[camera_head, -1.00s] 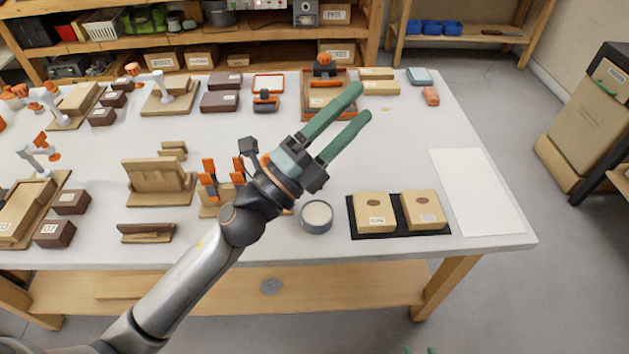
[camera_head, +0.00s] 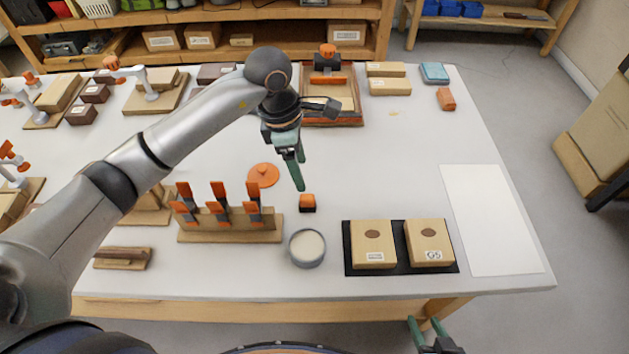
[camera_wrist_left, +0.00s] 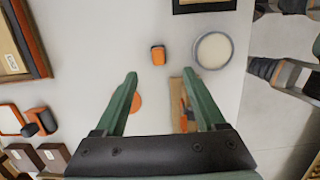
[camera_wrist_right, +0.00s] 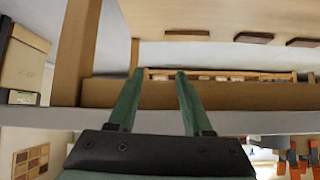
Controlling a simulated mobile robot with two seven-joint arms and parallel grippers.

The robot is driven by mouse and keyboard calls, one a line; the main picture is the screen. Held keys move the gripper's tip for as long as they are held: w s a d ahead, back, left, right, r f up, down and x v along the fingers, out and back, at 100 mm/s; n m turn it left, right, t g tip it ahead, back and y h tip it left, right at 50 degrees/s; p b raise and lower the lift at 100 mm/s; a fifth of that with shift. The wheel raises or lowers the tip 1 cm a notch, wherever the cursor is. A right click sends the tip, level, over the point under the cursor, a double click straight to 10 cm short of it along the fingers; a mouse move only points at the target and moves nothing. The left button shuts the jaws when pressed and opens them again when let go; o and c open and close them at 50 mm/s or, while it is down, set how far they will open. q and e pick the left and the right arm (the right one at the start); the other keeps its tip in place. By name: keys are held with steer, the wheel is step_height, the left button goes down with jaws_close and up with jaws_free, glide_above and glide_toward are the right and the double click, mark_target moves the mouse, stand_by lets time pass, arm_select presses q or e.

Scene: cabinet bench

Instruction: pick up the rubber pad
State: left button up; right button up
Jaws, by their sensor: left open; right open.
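No object is plainly marked as the rubber pad. A small orange and black block (camera_head: 307,203) sits on the table, left of a round tin (camera_wrist_left: 213,50) in the left wrist view. A flat orange disc with a knob (camera_head: 263,175) lies behind it. A black mat (camera_head: 396,268) lies under two tan boxes. My left gripper (camera_head: 299,177) is open and empty, pointing down above the table near the small block. In the left wrist view the block (camera_wrist_left: 158,55) is just beyond the fingertips. My right gripper (camera_head: 424,322) is open and empty, low in front of the table edge.
A wooden rack with orange clamps (camera_head: 230,232) stands left of the tin. A white sheet (camera_head: 490,218) lies at the right. A wooden tray (camera_head: 335,120) stands behind my left gripper. A blue block (camera_head: 434,72) and an orange brick (camera_head: 446,99) lie back right.

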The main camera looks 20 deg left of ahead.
mark_target(306, 197)
arm_select(q)
steer(key=f, duration=0.6)
steer(key=shift+d+f+p, duration=0.3)
steer(key=shift+f, duration=0.1)
steer(key=shift+w+d+f+p, duration=0.15)
steer(key=shift+w+f, duration=0.05)
steer(key=shift+f, duration=1.2)
steer(key=shift+w+d+f+p, duration=0.15)
steer(key=shift+f, duration=1.2)
jaws_close()
